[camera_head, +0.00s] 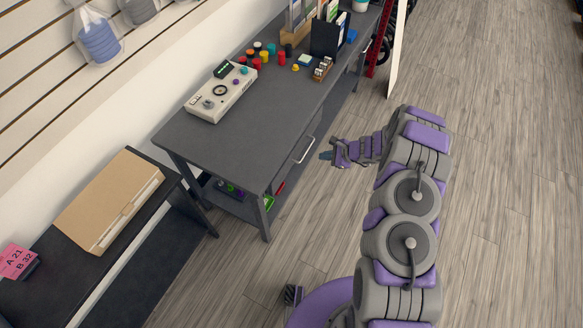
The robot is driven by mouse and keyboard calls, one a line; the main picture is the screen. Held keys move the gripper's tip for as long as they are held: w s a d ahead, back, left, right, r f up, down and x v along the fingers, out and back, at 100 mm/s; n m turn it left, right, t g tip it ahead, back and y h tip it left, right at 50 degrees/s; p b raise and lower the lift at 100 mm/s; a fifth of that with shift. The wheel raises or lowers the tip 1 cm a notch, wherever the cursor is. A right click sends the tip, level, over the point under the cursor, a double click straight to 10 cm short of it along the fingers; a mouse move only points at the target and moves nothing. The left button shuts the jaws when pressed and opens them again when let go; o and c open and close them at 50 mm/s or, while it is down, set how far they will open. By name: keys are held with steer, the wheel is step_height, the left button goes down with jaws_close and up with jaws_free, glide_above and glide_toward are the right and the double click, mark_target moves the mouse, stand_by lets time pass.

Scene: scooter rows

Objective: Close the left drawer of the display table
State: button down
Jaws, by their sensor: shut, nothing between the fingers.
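The dark grey display table (262,122) stands left of my arm. Its near drawer, the left one, has a pale bar handle (304,151) on the front below the tabletop edge. How far this drawer stands out is hard to tell from this angle. My gripper (325,156) is shut and empty. It is just right of that handle, pointing left toward the drawer front, with a small gap in the picture. A second handle (361,62) shows farther along the same side of the table.
A cream control box (221,95), several small coloured jars (257,54) and a dark holder (327,38) stand on the tabletop. A low black table with a cardboard box (108,200) is at the left. The wooden floor (490,180) on the right is clear.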

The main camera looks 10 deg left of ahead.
steer(key=s+a+n, duration=0.2)
steer(key=s+n, duration=0.5)
steer(key=n, duration=0.4)
steer(key=n+b, duration=0.2)
steer(key=b, duration=0.2)
glide_toward(281, 171)
steer(key=x, duration=0.3)
steer(key=d+f+x, duration=0.1)
steer(key=x, duration=0.1)
steer(key=shift+w+a+f, duration=0.1)
steer(key=shift+a+f, duration=0.05)
steer(key=shift+a, duration=0.1)
steer(key=shift+w+a, duration=0.2)
steer(key=shift+a, duration=0.3)
